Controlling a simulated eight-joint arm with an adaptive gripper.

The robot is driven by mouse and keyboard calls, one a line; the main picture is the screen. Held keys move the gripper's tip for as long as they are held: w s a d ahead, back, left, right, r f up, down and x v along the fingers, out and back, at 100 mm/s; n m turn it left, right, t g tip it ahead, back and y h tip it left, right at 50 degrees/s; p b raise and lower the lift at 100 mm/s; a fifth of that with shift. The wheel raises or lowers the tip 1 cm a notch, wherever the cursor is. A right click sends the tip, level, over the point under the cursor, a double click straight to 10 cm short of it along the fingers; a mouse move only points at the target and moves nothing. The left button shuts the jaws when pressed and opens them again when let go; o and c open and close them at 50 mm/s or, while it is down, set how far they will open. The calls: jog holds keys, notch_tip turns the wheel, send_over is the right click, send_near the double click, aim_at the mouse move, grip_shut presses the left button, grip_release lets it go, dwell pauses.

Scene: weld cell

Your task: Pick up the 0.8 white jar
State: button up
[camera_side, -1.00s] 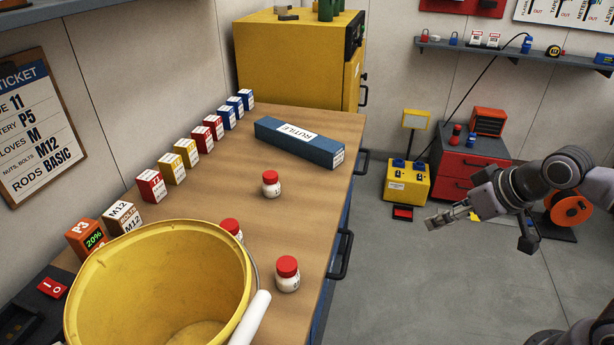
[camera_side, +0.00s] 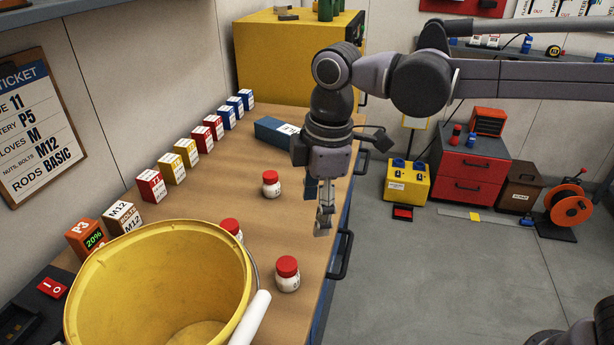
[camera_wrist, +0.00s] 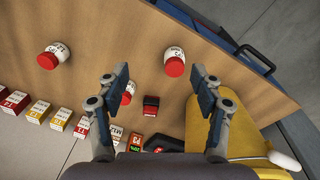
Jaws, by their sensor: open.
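Three white jars with red lids stand on the wooden bench. One is in mid-bench (camera_side: 271,185), one near the front edge (camera_side: 287,275), and one is partly hidden behind the bucket's rim (camera_side: 231,228). The wrist view also shows a left jar (camera_wrist: 53,56), a middle jar (camera_wrist: 127,94) partly covered by my left finger, and a right jar (camera_wrist: 174,61). I cannot read which label says 0.8. My gripper (camera_side: 324,222) points down over the bench's front edge, right of the jars. In the wrist view its fingers (camera_wrist: 163,80) are wide apart and empty.
A yellow bucket (camera_side: 245,262) stands at the near end of the bench. A row of small labelled boxes (camera_side: 172,168) lines the wall side. A blue RUTILE box (camera_side: 270,131) is partly hidden behind my arm. Dark handles (camera_side: 342,255) stick out from the bench front.

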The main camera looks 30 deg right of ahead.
aim_at(288, 263)
jog(key=a+n, duration=0.1)
jog(key=a, duration=0.1)
jog(key=a+f+n, duration=0.1)
jog(key=a, duration=0.1)
jog(key=a+n+g, duration=0.1)
jog(key=a, duration=0.1)
jog(key=shift+s+f+h, duration=0.1)
jog(key=shift+f+h, duration=0.1)
jog(key=shift+h, duration=0.1)
notch_tip(288, 263, down, 5)
jog(key=shift+f, duration=0.15)
jog(key=shift+d+f, duration=0.2)
jog(key=shift+f, duration=2.45)
jog(key=c, duration=1.3)
